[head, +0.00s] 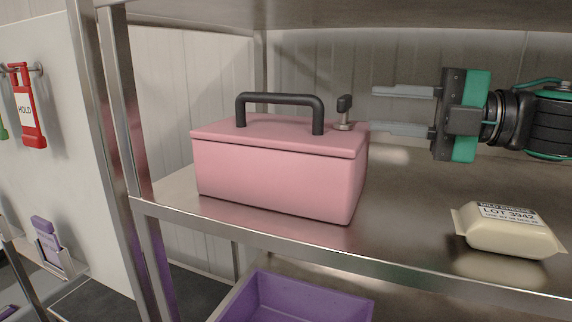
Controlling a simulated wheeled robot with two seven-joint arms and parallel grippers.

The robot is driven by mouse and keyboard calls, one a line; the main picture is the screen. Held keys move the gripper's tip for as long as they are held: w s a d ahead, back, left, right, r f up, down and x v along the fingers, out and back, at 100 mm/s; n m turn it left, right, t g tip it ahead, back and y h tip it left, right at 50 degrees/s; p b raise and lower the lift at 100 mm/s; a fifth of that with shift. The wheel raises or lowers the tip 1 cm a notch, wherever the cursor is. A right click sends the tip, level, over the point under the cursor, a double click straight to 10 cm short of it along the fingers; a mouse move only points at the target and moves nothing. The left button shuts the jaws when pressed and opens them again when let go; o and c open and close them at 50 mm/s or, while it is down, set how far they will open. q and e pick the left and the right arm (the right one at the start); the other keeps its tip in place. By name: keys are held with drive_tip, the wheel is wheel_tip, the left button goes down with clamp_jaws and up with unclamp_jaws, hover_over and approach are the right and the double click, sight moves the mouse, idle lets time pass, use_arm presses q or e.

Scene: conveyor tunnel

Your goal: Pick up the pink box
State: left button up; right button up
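The pink box (275,175) stands upright on the metal shelf, near its left end. It has a black arched handle (279,97) on its lid and a small dark knob or latch (344,113) at the lid's right end. My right gripper (374,109) comes in from the right with its two grey fingers spread apart, pointing left. It is open and empty. The fingertips are just right of the knob in the picture; I cannot tell whether the lower one touches the box. My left gripper is not in view.
A cream packet (508,230) with a lot label lies on the shelf (400,240) to the right. A metal post (122,100) stands left of the box. A shelf overhangs above. A purple bin (300,300) sits below. A red hold tag (28,108) hangs at far left.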

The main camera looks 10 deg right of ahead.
sight(346, 105)
drive_tip(key=shift+p+x, duration=0.6)
drive_tip(key=shift+x, duration=1.45)
drive_tip(key=shift+c, duration=0.2)
clamp_jaws()
drive_tip(key=shift+r, duration=0.1)
